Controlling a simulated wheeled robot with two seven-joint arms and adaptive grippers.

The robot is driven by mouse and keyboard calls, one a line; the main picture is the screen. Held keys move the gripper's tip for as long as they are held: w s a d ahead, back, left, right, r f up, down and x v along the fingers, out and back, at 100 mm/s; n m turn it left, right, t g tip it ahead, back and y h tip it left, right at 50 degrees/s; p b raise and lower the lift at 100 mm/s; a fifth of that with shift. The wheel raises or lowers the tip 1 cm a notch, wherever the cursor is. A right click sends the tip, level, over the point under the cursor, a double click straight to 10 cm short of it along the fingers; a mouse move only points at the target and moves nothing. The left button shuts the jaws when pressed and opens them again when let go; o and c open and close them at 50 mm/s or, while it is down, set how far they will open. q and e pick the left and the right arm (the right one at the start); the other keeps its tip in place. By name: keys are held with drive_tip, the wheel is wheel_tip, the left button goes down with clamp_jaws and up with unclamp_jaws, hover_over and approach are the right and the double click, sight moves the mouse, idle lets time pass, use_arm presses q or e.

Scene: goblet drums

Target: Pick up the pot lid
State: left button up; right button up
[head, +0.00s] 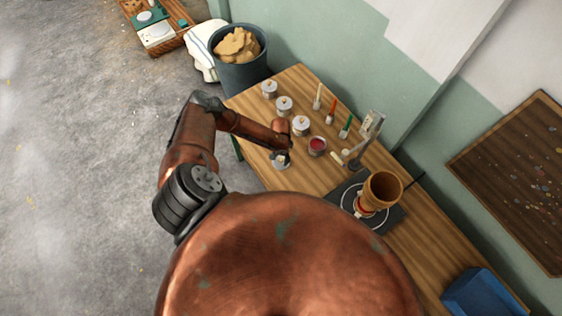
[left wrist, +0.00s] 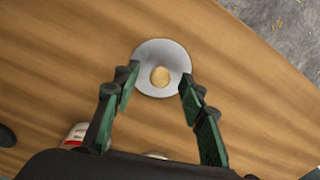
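The pot lid (left wrist: 160,52) is a grey disc with a round tan knob, lying on the wooden table in the left wrist view. In the head view the lid (head: 281,163) shows partly under my left gripper (head: 283,155), near the table's left edge. In the left wrist view my left gripper (left wrist: 159,76) is open, with its green-padded fingers apart and their tips at either side of the lid's near part. I cannot tell whether they touch it. An open pot of red paint (head: 317,146) stands to the right of the lid. My right gripper is not in view.
Lidded pots (head: 284,105) stand in a row behind my left gripper. Upright brushes (head: 331,107) stand near the wall. A brown vessel (head: 383,190) sits on a dark turntable plate to the right. A blue tray (head: 478,292) lies at the far right end.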

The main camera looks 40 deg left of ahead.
use_arm(q)
drive_tip(key=shift+f, duration=0.7)
drive_tip(key=shift+c, duration=0.6)
clamp_jaws()
